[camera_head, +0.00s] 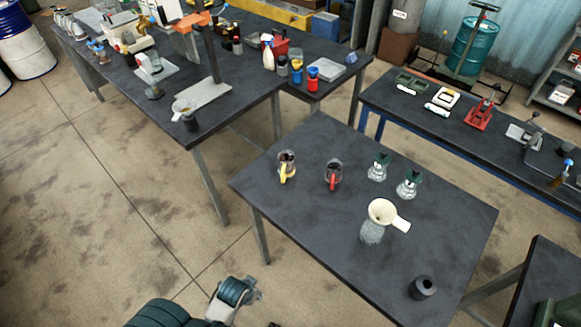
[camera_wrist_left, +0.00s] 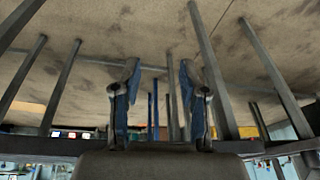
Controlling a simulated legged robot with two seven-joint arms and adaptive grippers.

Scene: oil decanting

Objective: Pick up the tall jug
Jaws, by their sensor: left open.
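Two jugs stand upright on the dark near table (camera_head: 300,230). One has a yellow handle (camera_head: 287,167) and looks slightly taller; the other has a red handle (camera_head: 333,174). From here I cannot tell for sure which is the tall jug. My left gripper (camera_head: 252,290) is low at the bottom of the head view, off the table's near left edge and well apart from both jugs. In the left wrist view its two fingers (camera_wrist_left: 160,80) are spread apart with nothing between them. No jug is clearly seen there. My right gripper is out of view.
Two glass vessels with green tops (camera_head: 377,168) (camera_head: 409,184) stand right of the jugs. A cream funnel (camera_head: 381,211) sits on a clear vessel nearer me. A dark cylinder (camera_head: 423,287) is near the right edge. Table legs (camera_wrist_left: 212,70) surround the wrist view.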

